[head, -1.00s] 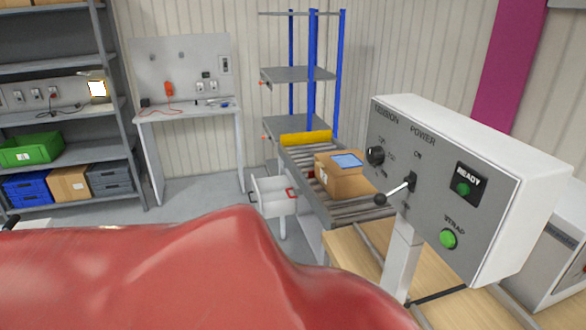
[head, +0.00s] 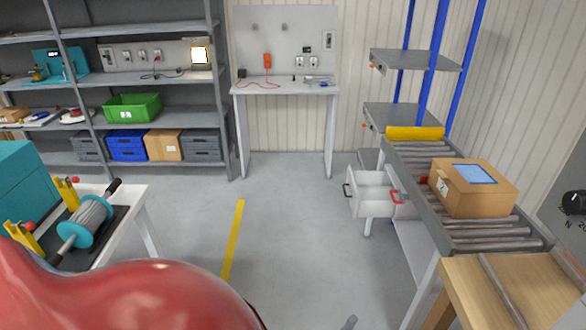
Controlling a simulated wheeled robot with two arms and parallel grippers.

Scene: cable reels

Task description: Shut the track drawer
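The track drawer (head: 370,200) is a pale grey box that stands pulled out to the left from under the roller track (head: 470,236). Its open top shows, and its inside looks empty as far as I can see. A dark handle (head: 347,190) is on its left face. Neither of my grippers is in view, and nothing touches the drawer.
A cardboard box (head: 470,196) sits on the rollers. A wooden table (head: 515,290) stands front right. A white table (head: 140,205) with a cable reel (head: 88,218) is at left. Grey floor lies open before the drawer, with a yellow line (head: 233,240).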

